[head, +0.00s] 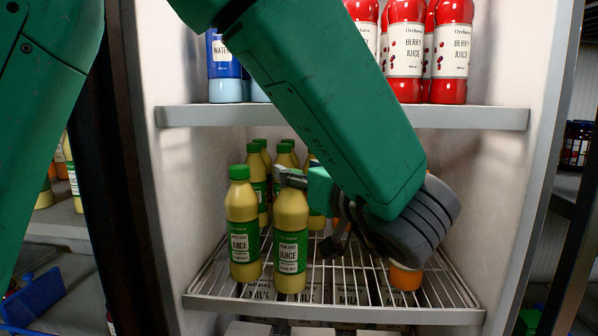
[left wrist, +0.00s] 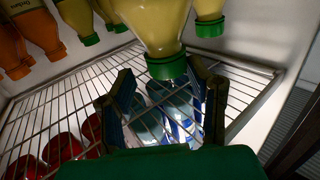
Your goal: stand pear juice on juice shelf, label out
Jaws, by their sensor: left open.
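A yellow pear juice bottle (head: 291,245) with a green label stands upright at the front of the wire juice shelf (head: 330,312), its label facing out. Its neck and cap are largely hidden by my left gripper (head: 312,200). That gripper is open, with its fingers at the bottle's neck. In the left wrist view, the bottle (left wrist: 160,22) and its green cap appear upside down between the spread fingers (left wrist: 165,95); contact cannot be told. A similar juice bottle (head: 242,230) stands just left, label out. My right gripper is not in view.
Several more green-capped bottles (head: 257,170) stand behind. An orange-bottomed bottle (head: 404,277) stands at the right, mostly hidden by my wrist. The upper shelf (head: 340,117) holds red berry juice (head: 452,52) and blue water bottles (head: 224,65). Side walls bound the space.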

